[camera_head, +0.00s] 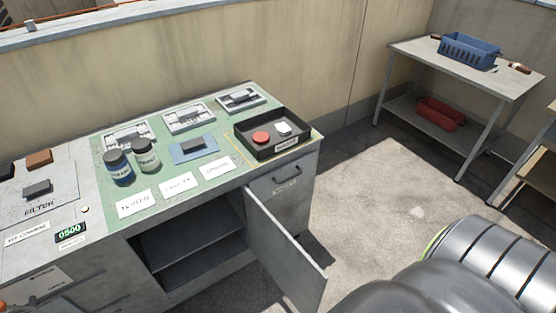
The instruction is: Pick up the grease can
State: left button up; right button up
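Two dark-capped containers stand upright side by side on the green mat of the workbench. The left one is a blue can (120,170), and its small label seems to read "grease", though it is hard to make out. The right one is a grey-white can (146,158) with a label I cannot read surely. The two are very close, and I cannot tell whether they touch. Neither of my grippers shows; a large grey rounded part, likely of my arm, fills the lower right.
A cabinet door (285,250) hangs open. A side table (408,52) holds a blue basket (468,51).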

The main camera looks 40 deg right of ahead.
aim_at(116, 161)
jog(key=k+l+u, duration=0.1)
jog(key=l, duration=0.3)
jog(key=k+l+u, duration=0.15)
jog(key=l, duration=0.25)
jog(key=k+l+u, duration=0.1)
jog(key=k+l, duration=0.2)
jog(key=k+l+u, duration=0.15)
jog(key=l, duration=0.3)
jog(key=i+l+u, duration=0.15)
jog(key=l, duration=0.35)
jog(key=i+l+u, duration=0.15)
jog(key=l, duration=0.3)
jog(key=l+u, duration=0.15)
jog(key=l, duration=0.35)
